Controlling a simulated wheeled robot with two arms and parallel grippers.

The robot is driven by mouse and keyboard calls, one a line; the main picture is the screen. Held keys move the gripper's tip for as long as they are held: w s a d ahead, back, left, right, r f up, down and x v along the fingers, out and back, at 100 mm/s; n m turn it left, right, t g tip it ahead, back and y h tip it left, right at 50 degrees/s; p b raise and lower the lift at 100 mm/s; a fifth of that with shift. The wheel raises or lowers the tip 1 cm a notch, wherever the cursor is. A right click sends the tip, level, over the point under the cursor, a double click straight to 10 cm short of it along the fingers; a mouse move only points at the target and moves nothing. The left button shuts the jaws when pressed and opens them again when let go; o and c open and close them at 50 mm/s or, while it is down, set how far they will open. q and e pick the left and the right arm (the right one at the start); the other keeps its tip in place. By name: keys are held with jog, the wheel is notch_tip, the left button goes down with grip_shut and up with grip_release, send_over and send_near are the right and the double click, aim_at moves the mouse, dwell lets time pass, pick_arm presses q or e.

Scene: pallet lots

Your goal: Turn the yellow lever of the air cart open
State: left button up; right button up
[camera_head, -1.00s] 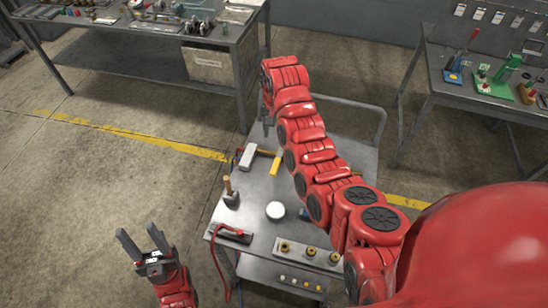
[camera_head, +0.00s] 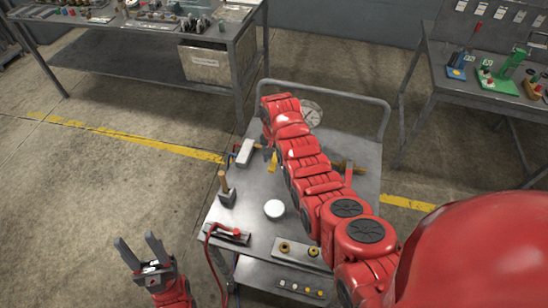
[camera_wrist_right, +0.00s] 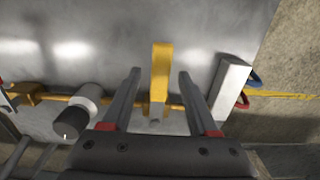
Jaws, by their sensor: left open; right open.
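The yellow lever (camera_head: 272,163) shows in the head view on the cart top, partly hidden by my right arm. In the right wrist view the lever (camera_wrist_right: 160,65) stands between the two fingers of my right gripper (camera_wrist_right: 160,74), with a gap on each side. That gripper is open; in the head view my arm hides it. The air cart (camera_head: 244,212) is a grey metal trolley with a rail handle. My left gripper (camera_head: 138,242) is open and empty, over the floor left of the cart.
A pale block (camera_head: 245,152) lies left of the lever. A round gauge (camera_head: 312,113) stands at the cart's far end. A wooden-handled tool (camera_head: 226,192), white disc (camera_head: 274,208) and red cable (camera_head: 210,238) are nearer. Workbenches (camera_head: 240,40) stand behind; left floor is clear.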

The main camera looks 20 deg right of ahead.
jog(key=shift+f, duration=0.2)
grip_shut()
dwell(1.4)
